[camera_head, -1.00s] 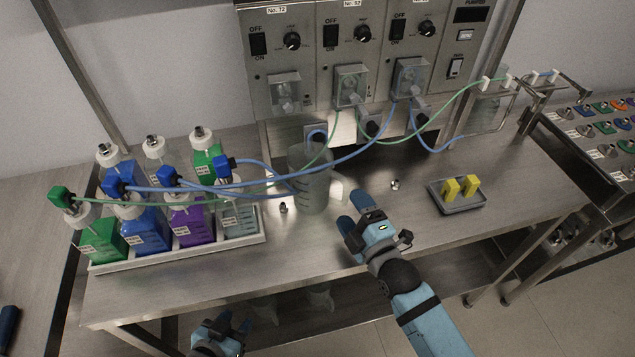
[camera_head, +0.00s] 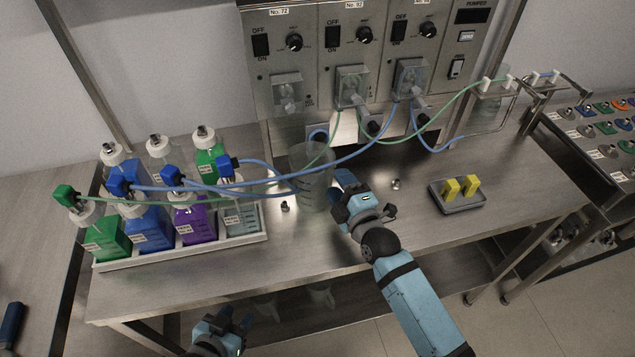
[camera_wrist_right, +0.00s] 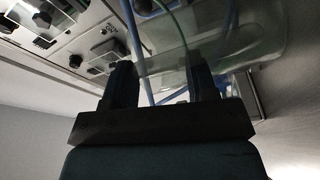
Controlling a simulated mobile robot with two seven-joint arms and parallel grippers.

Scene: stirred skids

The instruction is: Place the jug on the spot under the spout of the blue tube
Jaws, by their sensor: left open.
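The clear jug (camera_head: 313,178) stands upright on the steel bench, right of the bottle tray. My right gripper (camera_head: 341,182) is at the jug's right side, where its handle is. The right wrist view shows its two fingers (camera_wrist_right: 163,84) apart, with the translucent jug (camera_wrist_right: 240,45) beyond; the handle is hard to make out there. My left gripper (camera_head: 234,320) is open and empty, low in front of the bench. The blue tube (camera_head: 438,150) runs from the pump panel to the bracket (camera_head: 495,118) at the bench's right end; the spot under its spout is not clear.
A white tray (camera_head: 180,252) of several bottles stands at left. Tubes (camera_head: 285,181) pass from it over and around the jug. A grey dish (camera_head: 458,206) with yellow blocks and a small metal piece (camera_head: 396,184) lie right of my right gripper.

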